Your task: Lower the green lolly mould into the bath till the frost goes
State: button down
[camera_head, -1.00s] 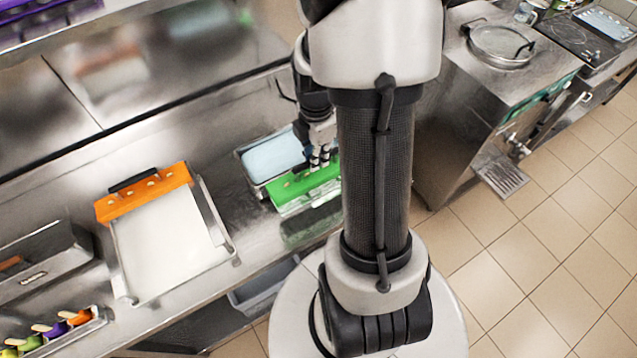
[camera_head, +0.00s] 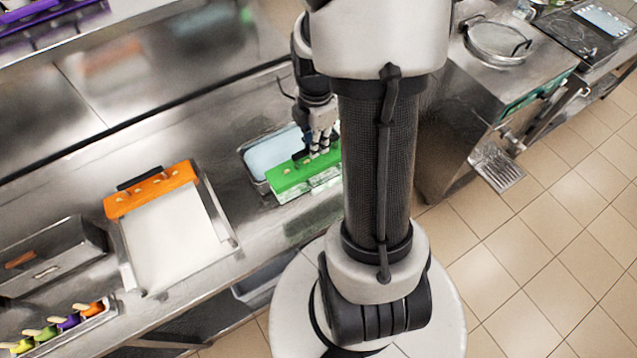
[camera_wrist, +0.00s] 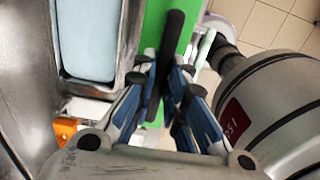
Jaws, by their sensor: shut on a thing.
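The green lolly mould (camera_head: 292,178) has a green top bar and clear body. Its black handle (camera_wrist: 172,45) is between the fingers of my gripper (camera_wrist: 165,82), which is shut on it. My gripper (camera_head: 318,150) also shows in the head view. The bath (camera_head: 262,184) is a metal tank with a pale blue surface, just behind and left of the mould. The mould overlaps its near rim in the head view; the wrist view shows the mould (camera_wrist: 156,25) beside the bath (camera_wrist: 58,70). Its height above the counter and any frost cannot be made out.
An orange mould (camera_head: 150,190) lies at the end of a white-bottomed tray (camera_head: 232,243) on the counter to the left. Farther left are a metal bin (camera_head: 60,255) and a rack of coloured lollies (camera_head: 72,320). A steel machine (camera_head: 498,45) stands at the right.

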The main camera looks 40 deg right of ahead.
jog(key=w+d+p, duration=0.2)
jog(key=w+d, duration=0.2)
jog(key=w, duration=1.2)
jog(key=shift+f, duration=0.25)
dwell(0.4)
jog(key=shift+w+f+b, duration=0.1)
jog(key=shift+f+b, duration=0.2)
dwell(1.2)
notch_tip(320, 180, down, 10)
jog(key=b, duration=0.6)
jog(key=shift+r, duration=0.15)
dwell(0.9)
dwell(2.1)
